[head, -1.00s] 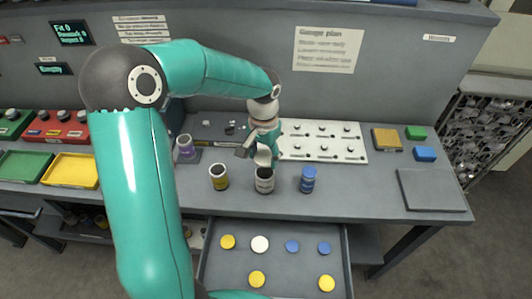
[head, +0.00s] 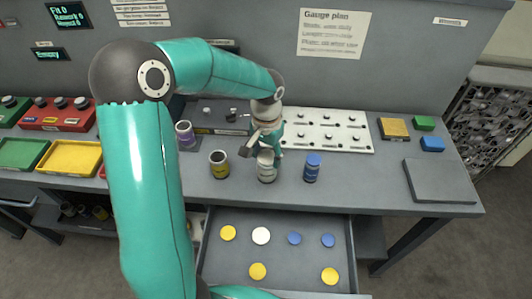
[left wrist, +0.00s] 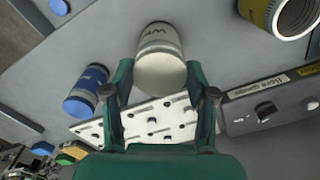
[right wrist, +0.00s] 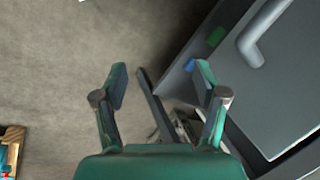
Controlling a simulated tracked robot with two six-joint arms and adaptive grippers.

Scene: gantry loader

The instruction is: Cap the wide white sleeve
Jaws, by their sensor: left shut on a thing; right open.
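The wide white sleeve (head: 266,174) stands on the bench between a yellow sleeve (head: 219,168) and a blue sleeve (head: 312,172). My left gripper (head: 264,152) is shut on a white cap (left wrist: 160,74) at the top of the white sleeve. In the left wrist view the cap lies between the fingertips, in line with the sleeve (left wrist: 160,36) and covering its mouth. I cannot tell whether the cap is fully seated. My right gripper (right wrist: 160,82) is open and empty, away from the bench top.
The open drawer (head: 210,274) below holds yellow, blue and white caps, including a white cap (head: 261,236). The blue sleeve is capped; the yellow one is open. A purple sleeve (head: 184,133) stands at the left. A pegged white plate (head: 345,146) lies behind.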

